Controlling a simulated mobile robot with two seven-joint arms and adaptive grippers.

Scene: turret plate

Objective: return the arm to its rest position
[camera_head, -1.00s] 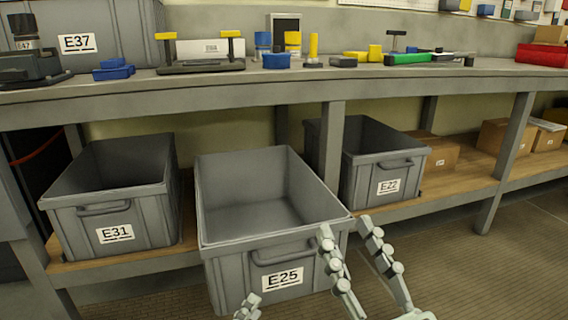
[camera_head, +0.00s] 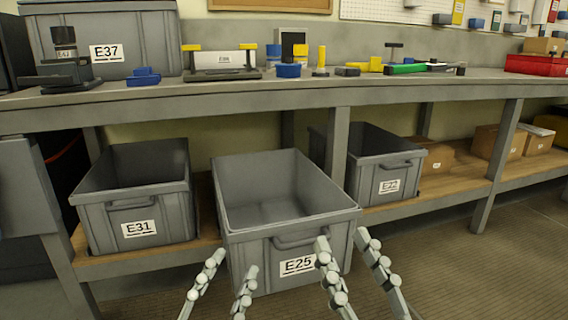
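My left gripper (camera_head: 235,261) is at the bottom centre, in front of the grey bin E25 (camera_head: 258,246). Its two fingers are spread and nothing is between them. My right gripper (camera_head: 341,237) is to the right of it, in front of the same bin's right front corner. Its fingers are also apart with nothing held. Both grippers point up and away in the picture. I cannot tell whether any finger touches the bin. The lower parts of both hands are cut off by the bottom edge.
Bin E25 looks empty and juts out from the wooden lower shelf (camera_head: 150,262). Bins E31 (camera_head: 100,222) and E22 (camera_head: 357,187) stand either side. The workbench (camera_head: 300,92) above carries several parts and bin E37 (camera_head: 153,50). Open floor (camera_head: 480,275) lies at the right.

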